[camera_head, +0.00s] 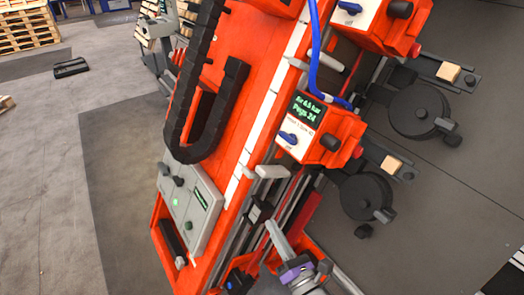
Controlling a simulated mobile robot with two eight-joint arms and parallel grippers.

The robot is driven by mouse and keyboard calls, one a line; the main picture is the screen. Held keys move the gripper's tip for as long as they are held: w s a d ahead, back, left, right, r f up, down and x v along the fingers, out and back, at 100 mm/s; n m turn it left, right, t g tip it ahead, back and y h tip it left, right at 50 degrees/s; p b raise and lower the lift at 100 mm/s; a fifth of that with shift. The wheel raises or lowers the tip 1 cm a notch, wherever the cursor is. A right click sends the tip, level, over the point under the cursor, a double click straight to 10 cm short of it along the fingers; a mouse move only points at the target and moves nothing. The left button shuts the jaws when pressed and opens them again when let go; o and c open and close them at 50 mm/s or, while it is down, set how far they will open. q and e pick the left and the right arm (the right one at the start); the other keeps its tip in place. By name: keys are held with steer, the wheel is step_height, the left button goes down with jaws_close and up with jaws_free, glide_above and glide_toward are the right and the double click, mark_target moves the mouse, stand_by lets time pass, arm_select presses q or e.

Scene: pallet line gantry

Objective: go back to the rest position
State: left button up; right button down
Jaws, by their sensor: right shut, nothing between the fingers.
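My right gripper (273,230) is at the bottom centre, at the end of a grey arm with a purple ring. Its narrow fingers are together with nothing between them, in front of the lower end of the orange gantry (237,75). I cannot tell whether it touches the gantry. My left gripper is not in view.
The gantry carries a black cable chain (187,110), a grey button panel (188,208) and a control box with a green display (309,108). Black round fixtures (366,196) with small wooden blocks stand right. Wooden pallets (25,28) stand far left. Floor is open at left.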

steer(key=s+d+f+m+g+h, duration=0.1)
steer(key=d+f+m+g+h, duration=0.25)
steer(key=m, duration=0.55)
steer(key=d+f+m+g+h, duration=0.1)
steer(key=d+f+m+h, duration=0.1)
steer(key=d+m+h, duration=0.55)
steer(key=s+f+m+g+y, duration=0.25)
steer(key=s+m+g, duration=0.25)
steer(key=s+m, duration=0.4)
steer(key=s+f+m+g+y, duration=0.1)
steer(key=s+f+m+g, duration=0.3)
steer(key=s+m, duration=0.5)
arm_select(q)
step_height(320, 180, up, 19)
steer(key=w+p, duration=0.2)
steer(key=p, duration=1.4)
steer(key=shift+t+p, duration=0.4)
arm_select(e)
steer(key=w+r, duration=0.3)
steer(key=r, duration=1.6)
steer(key=shift+d+h, duration=0.1)
steer(key=shift+h, duration=0.15)
